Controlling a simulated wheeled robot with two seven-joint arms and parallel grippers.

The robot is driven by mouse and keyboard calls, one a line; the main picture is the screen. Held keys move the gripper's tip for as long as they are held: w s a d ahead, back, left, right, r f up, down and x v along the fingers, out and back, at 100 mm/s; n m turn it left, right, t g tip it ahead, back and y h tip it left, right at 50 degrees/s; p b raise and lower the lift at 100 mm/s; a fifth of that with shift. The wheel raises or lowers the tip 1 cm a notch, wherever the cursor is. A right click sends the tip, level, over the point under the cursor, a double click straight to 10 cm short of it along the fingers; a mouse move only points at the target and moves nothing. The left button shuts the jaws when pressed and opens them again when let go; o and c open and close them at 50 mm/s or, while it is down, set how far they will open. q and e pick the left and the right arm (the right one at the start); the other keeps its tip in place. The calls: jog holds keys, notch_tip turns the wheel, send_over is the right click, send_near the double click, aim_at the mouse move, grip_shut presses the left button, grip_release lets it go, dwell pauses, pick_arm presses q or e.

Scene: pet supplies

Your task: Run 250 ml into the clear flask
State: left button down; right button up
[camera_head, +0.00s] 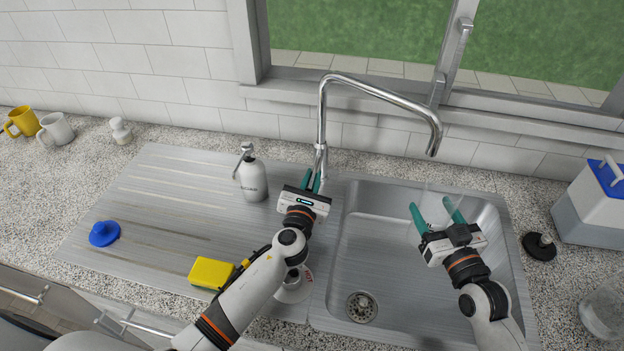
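The chrome tap (322,120) arches over the steel sink (350,240), its spout pointing down at the right. My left gripper (312,181) is at the foot of the tap, its green fingers close together. Whether they touch or hold a tap lever is hidden by the gripper body. My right gripper (436,211) is over the right part of the sink, below the spout, with its fingers apart around a faint see-through shape, which looks like the clear flask (438,200). Its outline is hard to make out, and no water level can be read.
A grey bottle (253,182), yellow sponge (211,273) and blue stopper-like piece (104,233) are on the drainboard. A white item (293,290) is partly under my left arm. At right are a black plug (539,246), blue-white box (592,205) and clear vessel (603,310).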

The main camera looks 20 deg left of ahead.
aim_at(314, 173)
pick_arm(q)
jog(key=shift+a+r, duration=0.1)
jog(key=shift+r, duration=0.05)
jog(key=shift+w+a+r+g, duration=0.1)
jog(key=shift+w+r+g, duration=0.05)
jog(key=shift+r+g, duration=0.2)
jog(key=shift+w+r+g, duration=0.2)
jog(key=shift+r+g, duration=0.55)
jog(key=shift+r, duration=0.15)
jog(key=shift+w+r+g, duration=0.35)
jog(key=shift+r+g, duration=0.35)
jog(key=shift+g, duration=0.3)
jog(key=shift+w+r+g+h, duration=0.3)
jog(key=shift+r+g, duration=0.1)
jog(key=shift+g, duration=0.5)
jog(key=c, duration=1.4)
grip_release()
jog(key=shift+o, duration=0.2)
jog(key=shift+f, duration=0.1)
